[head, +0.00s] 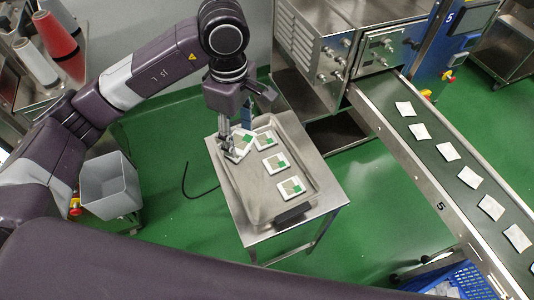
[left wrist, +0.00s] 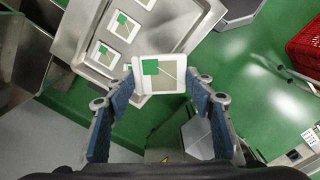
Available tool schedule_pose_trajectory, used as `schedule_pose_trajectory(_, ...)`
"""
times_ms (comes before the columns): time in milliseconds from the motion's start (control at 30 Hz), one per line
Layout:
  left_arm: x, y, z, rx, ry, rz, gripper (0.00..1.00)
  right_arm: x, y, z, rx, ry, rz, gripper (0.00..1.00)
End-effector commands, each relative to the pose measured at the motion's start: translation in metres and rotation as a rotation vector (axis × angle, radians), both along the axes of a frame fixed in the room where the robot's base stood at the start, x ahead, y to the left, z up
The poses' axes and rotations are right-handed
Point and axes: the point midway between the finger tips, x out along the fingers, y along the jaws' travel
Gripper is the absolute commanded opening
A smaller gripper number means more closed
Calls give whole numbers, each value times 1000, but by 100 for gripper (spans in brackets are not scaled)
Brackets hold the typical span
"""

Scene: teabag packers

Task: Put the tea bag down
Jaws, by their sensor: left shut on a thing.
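My left gripper (head: 228,143) is shut on a white tea bag with a green corner patch (head: 240,153). In the left wrist view the held tea bag (left wrist: 160,75) sits level between the two blue fingers, over the edge of the metal tray (head: 256,212). I cannot tell whether it touches the tray. Three similar tea bags lie in a slanting row on the tray: the far one (head: 265,141), the middle one (head: 275,163) and the near one (head: 290,187). The far one lies close beside the held one. My right gripper is out of view.
The tray stands on a small steel table (head: 325,189). A conveyor (head: 440,140) carrying several pale packets runs along the right, beside a steel machine (head: 320,50). A grey bin (head: 110,184) stands left of the table. The tray's lower left part is bare.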

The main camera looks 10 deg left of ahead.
Motion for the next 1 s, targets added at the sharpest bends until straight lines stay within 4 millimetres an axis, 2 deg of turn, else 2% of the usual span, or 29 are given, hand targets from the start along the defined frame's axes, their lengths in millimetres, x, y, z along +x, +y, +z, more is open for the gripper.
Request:
schedule_pose_trajectory(33,3,-3,8,-1,0,40,42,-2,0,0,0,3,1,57)
schedule_pose_trajectory(133,5,-5,14,-1,2,99,42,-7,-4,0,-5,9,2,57)
schedule_pose_trajectory(267,5,-6,4,-2,8,124,42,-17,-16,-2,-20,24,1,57)
schedule_pose_trajectory(433,3,-6,-37,-1,14,125,42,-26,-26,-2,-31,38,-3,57)
schedule_pose_trajectory(700,4,-5,-106,0,9,124,42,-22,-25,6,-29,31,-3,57)
schedule_pose_trajectory(833,4,-6,-129,0,6,123,42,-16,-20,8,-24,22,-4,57)
schedule_pose_trajectory(1000,5,-6,-141,-1,3,123,42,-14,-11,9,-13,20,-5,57)
